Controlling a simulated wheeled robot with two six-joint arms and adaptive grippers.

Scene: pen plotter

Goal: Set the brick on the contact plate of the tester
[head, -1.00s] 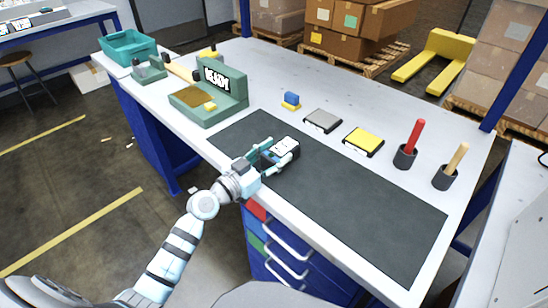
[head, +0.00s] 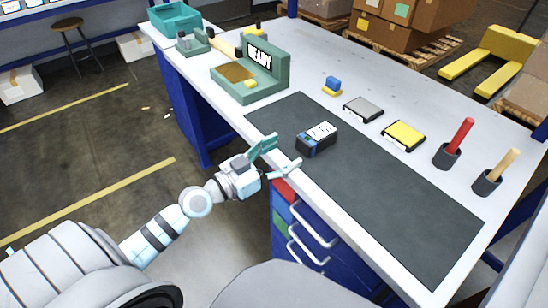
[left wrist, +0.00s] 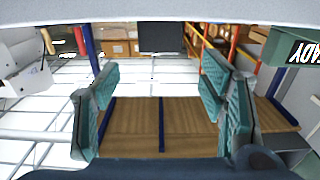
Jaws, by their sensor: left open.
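The brick (head: 316,139), a dark block with blue sides and a white-labelled top, lies on the dark mat near its left end. The green tester (head: 262,88) stands behind it to the left, its screen reading READY. Its copper-brown contact plate (head: 236,72) is bare. My left gripper (head: 282,155) is open and empty at the table's front edge, apart from the brick and to its lower left. In the left wrist view its fingers (left wrist: 160,78) stand wide apart with nothing between them, and part of the READY screen shows at the right edge. My right gripper is not in view.
On the mat (head: 390,200), the area right of the brick is clear. Behind it are a small blue-and-yellow object (head: 332,86), a grey pad (head: 363,109) and a yellow pad (head: 403,135). Red-handled (head: 447,155) and wooden-handled (head: 487,182) tools stand in holders at the right.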

